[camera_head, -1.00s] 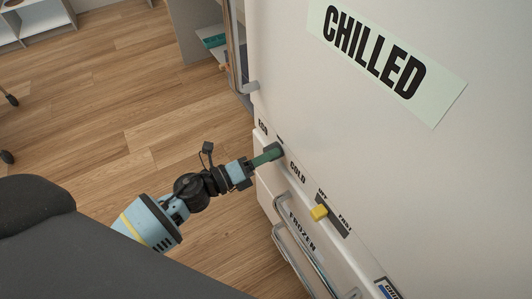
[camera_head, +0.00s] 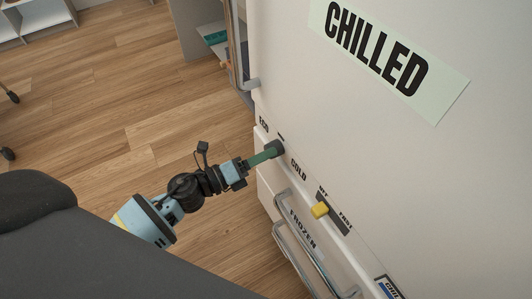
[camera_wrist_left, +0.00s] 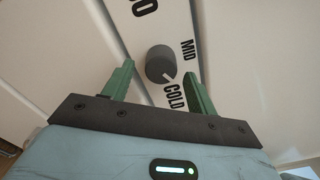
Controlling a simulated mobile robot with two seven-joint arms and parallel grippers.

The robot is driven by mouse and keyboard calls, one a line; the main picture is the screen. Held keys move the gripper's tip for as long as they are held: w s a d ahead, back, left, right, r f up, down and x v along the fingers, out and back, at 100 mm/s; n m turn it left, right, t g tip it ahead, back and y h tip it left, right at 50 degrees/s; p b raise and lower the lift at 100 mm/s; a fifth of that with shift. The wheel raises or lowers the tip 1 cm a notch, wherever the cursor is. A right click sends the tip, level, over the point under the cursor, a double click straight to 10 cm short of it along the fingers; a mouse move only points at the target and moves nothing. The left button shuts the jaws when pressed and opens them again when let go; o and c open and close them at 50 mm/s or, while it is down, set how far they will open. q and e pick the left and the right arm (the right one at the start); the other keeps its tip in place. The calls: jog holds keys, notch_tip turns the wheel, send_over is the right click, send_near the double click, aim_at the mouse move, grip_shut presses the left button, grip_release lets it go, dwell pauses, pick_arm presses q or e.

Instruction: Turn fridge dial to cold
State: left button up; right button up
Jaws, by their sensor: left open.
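The dark grey round fridge dial (camera_head: 278,147) sits on the white panel strip between the upper door and the FROZEN drawer. It also shows in the left wrist view (camera_wrist_left: 159,61), where its pale pointer mark faces the COLD label (camera_wrist_left: 175,97). The MID label (camera_wrist_left: 187,50) is to its right. My left gripper (camera_head: 268,153) is open in front of the dial. In the wrist view its green fingers stand to either side of the dial, with visible gaps and no grip on it. My right gripper is not in view.
A yellow slider (camera_head: 319,210) between OFF and FAST sits farther along the strip. Metal drawer handles (camera_head: 297,254) stick out below, and a vertical door handle (camera_head: 235,45) stands at upper left. Open wooden floor (camera_head: 110,110) lies left of the fridge.

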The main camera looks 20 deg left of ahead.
pick_arm(q)
jog(key=v, duration=0.6)
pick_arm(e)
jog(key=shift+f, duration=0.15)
pick_arm(q)
jog(key=shift+s+a, duration=0.1)
jog(key=shift+s, duration=0.1)
